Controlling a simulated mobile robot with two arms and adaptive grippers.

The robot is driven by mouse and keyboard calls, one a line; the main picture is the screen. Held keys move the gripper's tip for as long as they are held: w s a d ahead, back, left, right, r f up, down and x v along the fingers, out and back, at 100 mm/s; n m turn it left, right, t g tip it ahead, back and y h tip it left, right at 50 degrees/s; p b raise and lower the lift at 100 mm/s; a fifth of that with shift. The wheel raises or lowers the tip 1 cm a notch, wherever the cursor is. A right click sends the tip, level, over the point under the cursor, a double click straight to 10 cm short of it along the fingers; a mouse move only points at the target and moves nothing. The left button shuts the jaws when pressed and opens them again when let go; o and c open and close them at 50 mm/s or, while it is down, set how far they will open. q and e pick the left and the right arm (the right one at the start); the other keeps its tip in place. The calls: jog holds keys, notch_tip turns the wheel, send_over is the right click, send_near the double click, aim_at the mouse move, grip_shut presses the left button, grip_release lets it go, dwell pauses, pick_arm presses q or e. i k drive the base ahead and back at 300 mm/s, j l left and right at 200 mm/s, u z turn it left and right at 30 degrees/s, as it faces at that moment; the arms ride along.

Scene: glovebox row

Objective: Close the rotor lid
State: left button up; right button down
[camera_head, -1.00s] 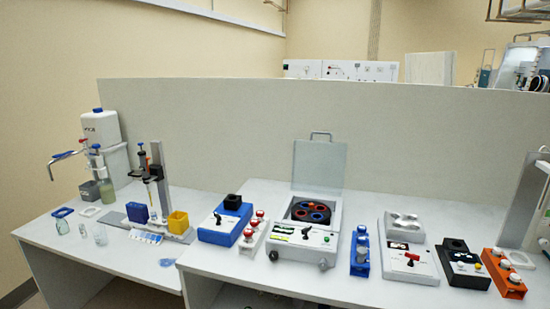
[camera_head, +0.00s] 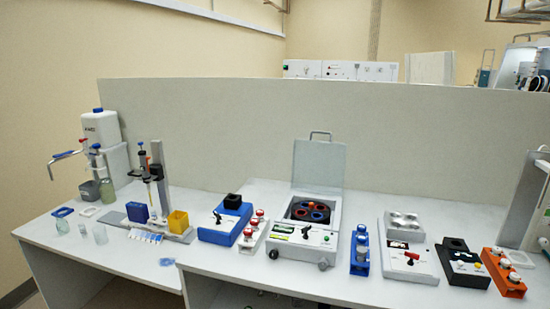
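The centrifuge (camera_head: 302,243) is a white box near the middle of the bench. Its grey rotor lid (camera_head: 319,164) stands raised upright at the back, with a metal handle (camera_head: 320,134) on its top edge. The rotor (camera_head: 310,212) lies open to view, a dark disc with blue and red-orange positions. A black knob sits on the front panel. Neither of my grippers is in view.
A blue device (camera_head: 225,223) and a white rack with red-capped vials (camera_head: 252,232) stand left of the centrifuge. A blue rack (camera_head: 360,252), a white device (camera_head: 408,262), a black block (camera_head: 461,264) and an orange rack (camera_head: 504,272) stand to the right. A low partition (camera_head: 230,135) runs behind.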

aim_at(325, 133)
jog(key=i+l, duration=0.35)
jog(key=i, duration=0.2)
jog(key=i+l, duration=0.3)
jog(key=i, duration=0.2)
